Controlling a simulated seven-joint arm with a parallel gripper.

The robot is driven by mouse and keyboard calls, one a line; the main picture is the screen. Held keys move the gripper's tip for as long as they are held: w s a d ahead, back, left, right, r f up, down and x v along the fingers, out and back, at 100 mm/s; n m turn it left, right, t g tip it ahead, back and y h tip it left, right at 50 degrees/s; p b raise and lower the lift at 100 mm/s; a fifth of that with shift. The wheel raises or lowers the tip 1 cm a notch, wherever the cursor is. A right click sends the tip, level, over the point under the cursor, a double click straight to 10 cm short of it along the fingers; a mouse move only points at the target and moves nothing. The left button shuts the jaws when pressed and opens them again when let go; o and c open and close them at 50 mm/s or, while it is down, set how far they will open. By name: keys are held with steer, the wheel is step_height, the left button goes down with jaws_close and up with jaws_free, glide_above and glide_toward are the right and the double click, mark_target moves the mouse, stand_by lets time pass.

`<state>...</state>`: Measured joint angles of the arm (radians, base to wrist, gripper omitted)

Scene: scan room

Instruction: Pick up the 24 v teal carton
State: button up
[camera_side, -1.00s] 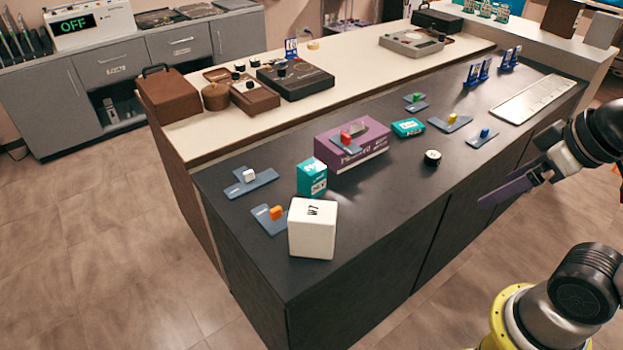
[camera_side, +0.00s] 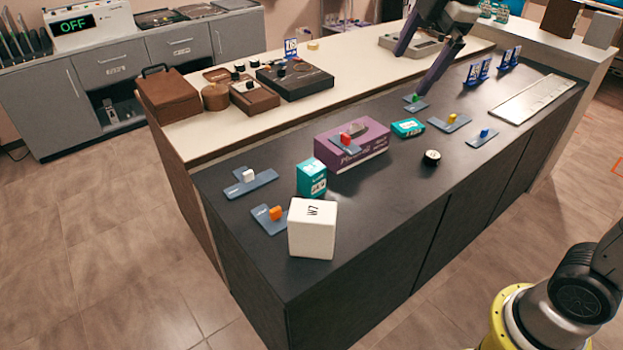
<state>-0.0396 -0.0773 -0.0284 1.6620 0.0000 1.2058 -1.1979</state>
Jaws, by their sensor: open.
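Two teal cartons are in the side view. One teal carton (camera_side: 312,178) stands upright behind a white cube marked W7; the other teal carton (camera_side: 408,128) lies flat right of a purple box. Their printing is too small to tell surely which is marked 24 V. My gripper (camera_side: 412,74) hangs at the upper right with its purple fingers spread wide and pointing down. It is open and empty, above and behind the flat teal carton, near a green block (camera_side: 414,97). It touches neither carton.
The white W7 cube (camera_side: 312,230) partly hides the upright carton's base. The purple box (camera_side: 350,150) carries a red block. A black round knob (camera_side: 432,158) sits before the flat carton. Blue plates with coloured blocks lie around.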

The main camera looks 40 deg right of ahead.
steer(key=w+a+f+n+g, duration=0.1)
steer(key=w+f, duration=0.1)
steer(key=w, duration=0.3)
steer(key=w+a+f+n, duration=0.1)
steer(key=w+f+n, duration=0.1)
steer(key=w, duration=0.3)
steer(key=n+g, duration=0.2)
steer(key=g, duration=0.1)
glide_above(311, 166)
step_height(311, 166, down, 16)
steer(key=f, duration=0.7)
steer(key=s+f, duration=0.1)
steer(key=f, duration=0.2)
steer(key=shift+a+f, duration=0.2)
steer(key=shift+f, duration=0.1)
steer(key=shift+w+d+f, duration=0.1)
steer(key=shift+w+f, duration=0.1)
steer(key=shift+f, duration=1.25)
steer(key=shift+w+d+f, duration=0.1)
steer(key=shift+w+f, duration=0.1)
steer(key=shift+f, duration=1.25)
steer(key=c, duration=1.4)
steer(key=shift+o, duration=0.2)
steer(key=shift+r, duration=0.1)
